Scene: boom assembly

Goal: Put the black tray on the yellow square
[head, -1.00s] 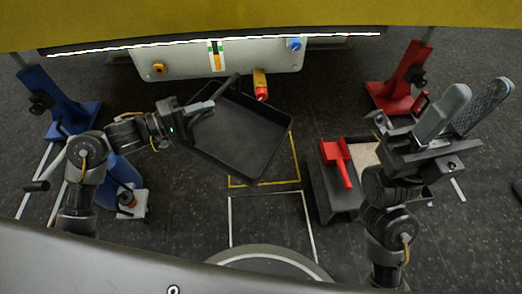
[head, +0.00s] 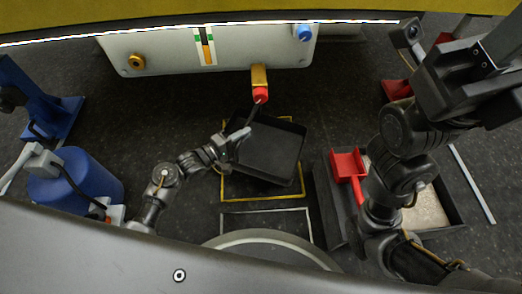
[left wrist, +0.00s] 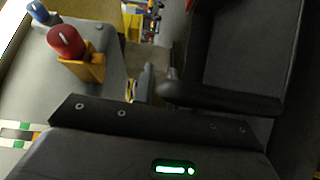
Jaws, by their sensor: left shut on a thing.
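The black tray (head: 270,152) hangs or rests over the yellow square (head: 262,198), a yellow outline on the dark floor. The tray covers most of the square; its near edge and parts of its sides show. I cannot tell whether the tray touches the floor. My left gripper (head: 236,140) is shut on the tray's left side. In the left wrist view the tray (left wrist: 245,45) fills the right side, with its dark rim beside the fingers. My right gripper (head: 490,65) is at the upper right, close to the camera and cut off; its fingers are unclear.
A grey panel (head: 160,55) with a red-tipped yellow peg (head: 260,88) stands just behind the tray. A white outline (head: 265,212) lies in front. A dark bin with a red scoop (head: 347,165) stands right, a blue drum (head: 75,185) left. Floor left of the square is clear.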

